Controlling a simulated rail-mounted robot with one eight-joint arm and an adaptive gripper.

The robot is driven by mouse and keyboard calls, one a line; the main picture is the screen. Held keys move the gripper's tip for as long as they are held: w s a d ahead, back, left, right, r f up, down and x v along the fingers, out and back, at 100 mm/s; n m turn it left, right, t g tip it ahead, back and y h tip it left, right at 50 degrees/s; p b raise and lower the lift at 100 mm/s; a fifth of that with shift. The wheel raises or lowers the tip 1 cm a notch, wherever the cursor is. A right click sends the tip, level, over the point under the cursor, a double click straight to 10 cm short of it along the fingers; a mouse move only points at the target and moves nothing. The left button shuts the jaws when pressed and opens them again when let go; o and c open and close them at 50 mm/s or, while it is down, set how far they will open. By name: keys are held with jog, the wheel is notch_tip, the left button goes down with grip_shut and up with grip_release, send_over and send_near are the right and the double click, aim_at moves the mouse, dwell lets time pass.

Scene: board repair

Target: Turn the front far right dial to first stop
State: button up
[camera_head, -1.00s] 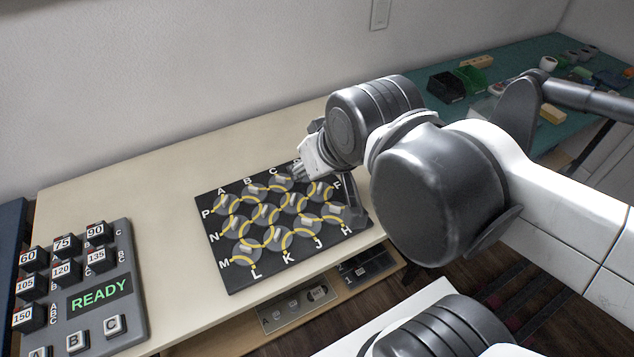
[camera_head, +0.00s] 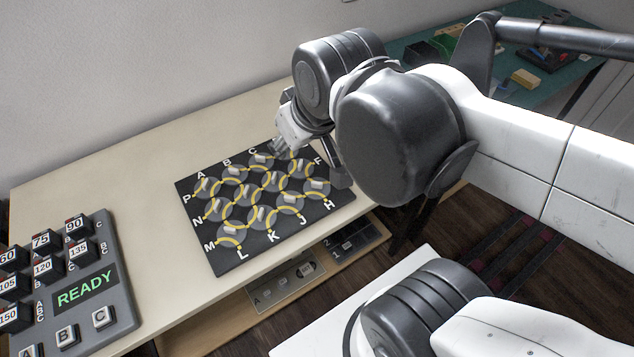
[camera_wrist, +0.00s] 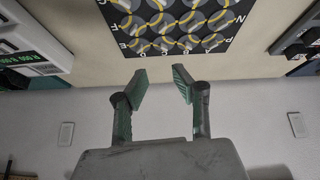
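A black board (camera_head: 222,265) lies flat on the beige table. It carries several round grey dials with yellow arcs and raised grips, with letters around the edge. The dial at the right end of the front row (camera_head: 316,187), near the letter H, shows just in front of my gripper (camera_head: 311,161). My gripper is over the board's back right part, fingers apart and empty. In the wrist view, my gripper (camera_wrist: 160,83) is open with nothing between its fingertips, and the board (camera_wrist: 234,20) shows beyond them. Exact finger height above the board is hard to tell.
A grey panel (camera_head: 118,301) with numbered blocks, buttons and a READY display stands at left. Below the table's front edge are a lettered panel (camera_head: 262,303) and a numbered one (camera_head: 372,233). A green bench (camera_head: 500,85) with parts is at back right. The table's back left is clear.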

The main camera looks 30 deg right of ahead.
aim_at(317, 182)
jog(key=w+d+f+n+g, duration=0.3)
jog(key=d+f+n+g, duration=0.25)
jog(key=d+n, duration=0.2)
jog(key=shift+n+g, duration=0.25)
jog(key=shift+g, duration=0.1)
jog(key=f+b, duration=0.1)
jog(key=f, duration=0.3)
jog(key=f+b, duration=0.2)
jog(key=f, duration=0.2)
jog(key=f+b, duration=0.2)
jog(key=f, duration=0.3)
jog(key=shift+s+a, duration=0.1)
jog(key=shift+a, duration=0.2)
grip_shut()
